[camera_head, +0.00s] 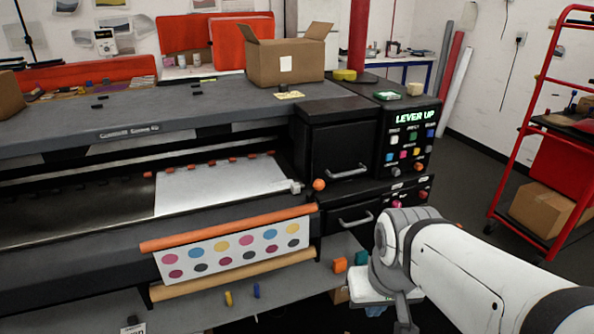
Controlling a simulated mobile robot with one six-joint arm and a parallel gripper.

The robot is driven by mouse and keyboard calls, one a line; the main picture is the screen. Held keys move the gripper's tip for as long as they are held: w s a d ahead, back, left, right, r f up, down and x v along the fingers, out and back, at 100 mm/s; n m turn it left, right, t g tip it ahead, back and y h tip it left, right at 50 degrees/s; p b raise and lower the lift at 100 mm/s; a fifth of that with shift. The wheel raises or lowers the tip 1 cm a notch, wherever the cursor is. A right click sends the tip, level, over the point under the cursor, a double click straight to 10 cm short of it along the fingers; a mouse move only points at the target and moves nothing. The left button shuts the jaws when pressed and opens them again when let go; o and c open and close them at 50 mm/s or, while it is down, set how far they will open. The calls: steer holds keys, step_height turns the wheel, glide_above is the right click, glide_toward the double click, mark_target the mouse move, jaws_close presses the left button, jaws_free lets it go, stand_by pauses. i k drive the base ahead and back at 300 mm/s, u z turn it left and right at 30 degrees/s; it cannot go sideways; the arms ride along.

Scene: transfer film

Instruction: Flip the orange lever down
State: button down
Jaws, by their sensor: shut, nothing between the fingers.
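The orange lever knob (319,184) is a small round ball at the right end of the printer's front opening, just left of the lower black drawer. A small pale fitting sits beside it; the lever's stem is hard to make out. The lit green display (415,116) on the control panel reads "LEVER UP". My white arm comes in from the lower right, and its grey wrist bends down in front of the printer's right cabinet. My gripper's fingers do not show; the wrist runs off the bottom edge. Nothing of my arm touches the knob in this view.
An orange roller bar (230,228) with a sheet of coloured dots (235,250) crosses the printer front, left of the knob. Black drawers with handles (348,172) lie to its right. An open cardboard box (285,62) stands on top. A red shelf rack (530,120) stands at right.

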mark_target(318, 184)
steer(key=u, duration=0.1)
steer(key=i, duration=1)
steer(key=z, duration=0.45)
steer(key=k, duration=0.8)
steer(key=u, duration=0.3)
steer(key=i, duration=1)
steer(key=u, duration=0.05)
